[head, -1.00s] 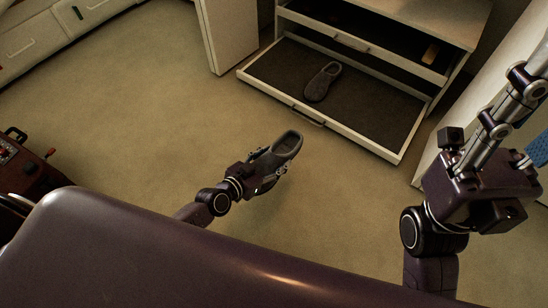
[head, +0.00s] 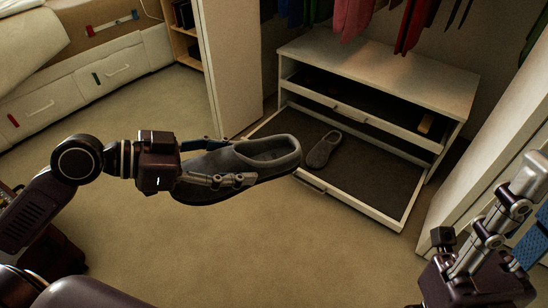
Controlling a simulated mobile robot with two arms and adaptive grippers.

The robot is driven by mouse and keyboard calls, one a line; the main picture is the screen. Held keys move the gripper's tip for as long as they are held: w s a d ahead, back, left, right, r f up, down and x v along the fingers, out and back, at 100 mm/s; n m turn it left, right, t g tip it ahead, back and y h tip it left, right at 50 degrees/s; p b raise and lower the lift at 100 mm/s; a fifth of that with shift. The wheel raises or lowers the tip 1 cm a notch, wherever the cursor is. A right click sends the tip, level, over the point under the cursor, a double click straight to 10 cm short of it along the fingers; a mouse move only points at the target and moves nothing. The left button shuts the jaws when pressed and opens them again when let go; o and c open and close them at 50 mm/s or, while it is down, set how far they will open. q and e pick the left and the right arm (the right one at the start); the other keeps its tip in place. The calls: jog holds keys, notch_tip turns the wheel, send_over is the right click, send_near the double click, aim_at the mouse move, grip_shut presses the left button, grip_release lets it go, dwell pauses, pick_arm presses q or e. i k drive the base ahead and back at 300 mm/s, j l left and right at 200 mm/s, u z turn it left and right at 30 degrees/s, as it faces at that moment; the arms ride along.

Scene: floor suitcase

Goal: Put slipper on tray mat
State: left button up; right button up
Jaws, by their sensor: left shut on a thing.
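A grey slipper (head: 240,165) is held in the middle of the head view by my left gripper (head: 218,163), which is shut on it. The slipper is raised in the air, its opening up and to the right. The tray mat (head: 365,180) is the dark lining of the pulled-out bottom drawer, behind and to the right. Another grey slipper (head: 323,149) lies on that mat, towards its left side. The held slipper hides the drawer's left front corner. My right gripper (head: 525,190) is at the lower right, away from the slippers; its jaw state is unclear.
The white drawer unit (head: 380,75) has an upper drawer partly open above the mat, with a small yellowish thing (head: 426,122) in it. Clothes (head: 352,18) hang above. White panels (head: 231,65) stand to either side. The carpet in front is clear.

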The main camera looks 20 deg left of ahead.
aim_at(356, 170)
jog(key=i+l+z, duration=0.25)
jog(key=i+l, duration=0.35)
jog(key=i+l+z, duration=0.25)
jog(key=i+l, duration=0.35)
jog(key=i, duration=0.1)
